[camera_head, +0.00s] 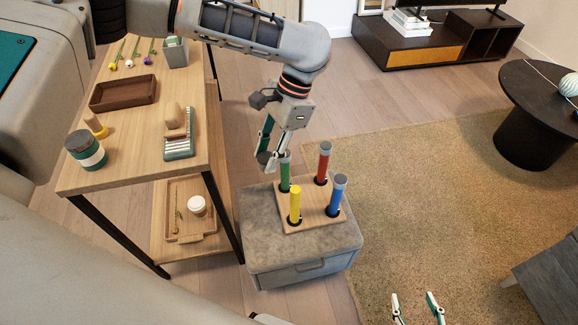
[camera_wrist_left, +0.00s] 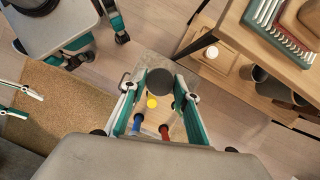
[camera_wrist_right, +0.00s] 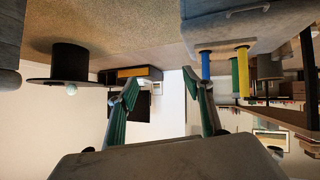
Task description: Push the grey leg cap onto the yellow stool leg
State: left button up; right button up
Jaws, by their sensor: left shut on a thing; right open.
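The yellow stool leg (camera_head: 295,205) stands upright at the near left corner of a wooden board (camera_head: 308,212), its top bare. It also shows in the left wrist view (camera_wrist_left: 151,103). My left gripper (camera_head: 268,160) is shut on the dark grey leg cap (camera_wrist_left: 160,82), behind and left of the yellow leg, close beside the green leg (camera_head: 285,172). The cap is above the board, apart from the yellow leg. The red leg (camera_head: 323,165) and blue leg (camera_head: 336,197) carry grey caps; the green leg's top is partly obscured. My right gripper (camera_head: 418,309) is open and empty.
The board rests on a grey ottoman (camera_head: 260,250). A wooden shelf table (camera_head: 130,172) stands close at left, holding a jar (camera_head: 86,150), a brown tray (camera_head: 123,93) and a brush (camera_head: 179,145). Open rug (camera_head: 430,190) lies to the right; a round black table (camera_head: 535,120) stands beyond.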

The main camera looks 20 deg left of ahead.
pick_arm(q)
jog(key=w+d+f+m+t+h+p, duration=0.2)
jog(key=f+m+p, duration=0.3)
jog(key=m, duration=1.2)
jog(key=w+d+f+m+t+h+p, duration=0.2)
jog(key=w+f+m+t+h+p, duration=0.1)
jog(key=m, duration=1.4)
jog(key=shift+w+d+f+m+t+h+p, duration=0.3)
jog(key=shift+w+f+t+p, duration=0.4)
jog(key=shift+f+t+p, duration=0.75)
pick_arm(e)
notch_tip(320, 180, up, 9)
jog(key=s, duration=0.1)
jog(key=shift+s+f+m+p, duration=0.2)
jog(key=shift+s+m+p, duration=0.1)
jog(key=shift+s+p, duration=0.1)
pick_arm(q)
jog(key=shift+g, duration=0.25)
pick_arm(e)
jog(key=shift+r, duration=0.3)
jog(key=shift+d, duration=0.1)
